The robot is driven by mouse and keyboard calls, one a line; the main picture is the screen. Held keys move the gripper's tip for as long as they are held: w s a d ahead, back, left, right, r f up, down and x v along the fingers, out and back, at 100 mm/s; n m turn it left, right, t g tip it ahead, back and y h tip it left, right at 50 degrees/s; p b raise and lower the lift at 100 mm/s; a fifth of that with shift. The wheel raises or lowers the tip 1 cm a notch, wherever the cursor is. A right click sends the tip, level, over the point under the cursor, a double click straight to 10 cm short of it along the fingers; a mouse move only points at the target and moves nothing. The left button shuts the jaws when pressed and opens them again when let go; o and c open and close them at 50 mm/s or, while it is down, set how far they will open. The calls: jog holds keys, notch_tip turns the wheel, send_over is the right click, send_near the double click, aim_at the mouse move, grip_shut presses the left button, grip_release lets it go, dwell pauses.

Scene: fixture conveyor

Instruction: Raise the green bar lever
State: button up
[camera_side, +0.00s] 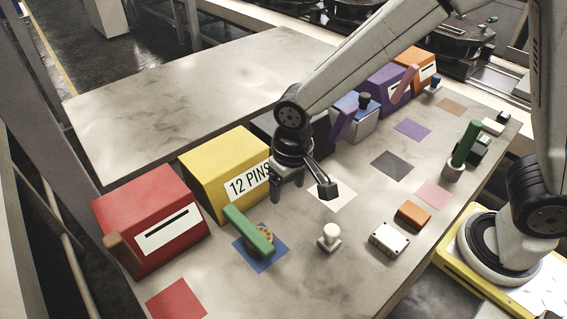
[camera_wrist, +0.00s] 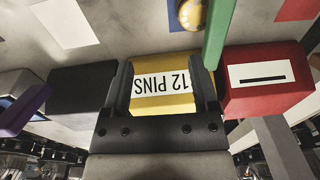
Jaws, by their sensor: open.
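The green bar lever (camera_side: 247,230) is a flat bar on a round brass hub (camera_side: 263,240) above a blue square. It slants from the yellow box's front toward the hub; its exact tilt is hard to tell. In the wrist view the green bar (camera_wrist: 219,32) shows at the upper right, near my right-hand finger, with the hub (camera_wrist: 187,14) beside it. My gripper (camera_side: 302,194) is open and empty, right of the lever and apart from it in the side view. In the wrist view my gripper (camera_wrist: 161,64) frames the yellow box's label. Neither finger visibly touches the bar.
The yellow "12 PINS" box (camera_side: 220,166) and red box (camera_side: 150,212) stand behind the lever. A white knob (camera_side: 330,237), white switch box (camera_side: 390,239) and orange block (camera_side: 413,214) lie to its right.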

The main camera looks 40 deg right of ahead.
send_over(259, 240)
jog(key=shift+f+g, duration=0.4)
jog(key=shift+f, duration=0.05)
jog(key=shift+f, duration=0.1)
jog(key=shift+f, duration=3.8)
grip_shut()
